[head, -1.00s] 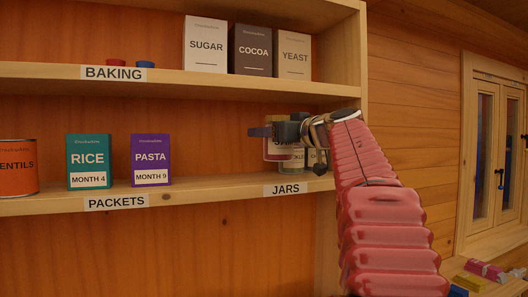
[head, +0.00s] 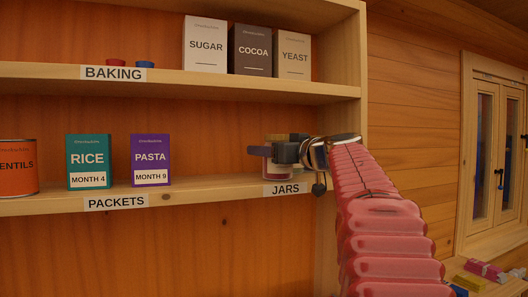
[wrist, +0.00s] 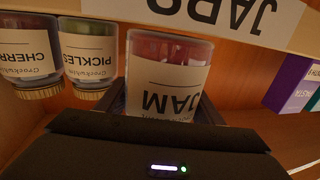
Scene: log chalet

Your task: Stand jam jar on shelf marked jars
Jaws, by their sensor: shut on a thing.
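The jam jar (head: 278,172) is held in my gripper (head: 272,151), low over the board of the shelf marked JARS, just behind the JARS label (head: 285,189). My gripper is shut around the jar and hides much of it in the head view. The wrist view is upside down and shows the jar's JAM label (wrist: 165,90) between the dark fingers. The jar looks upright. Its base is close to the shelf board (head: 225,188); I cannot tell if it touches.
A cherry jar (wrist: 30,60) and a pickles jar (wrist: 90,55) stand beside the jam jar. The pasta box (head: 150,160) and rice box (head: 88,161) are to the left, with bare shelf between pasta and my gripper. The upper BAKING shelf (head: 200,83) is overhead.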

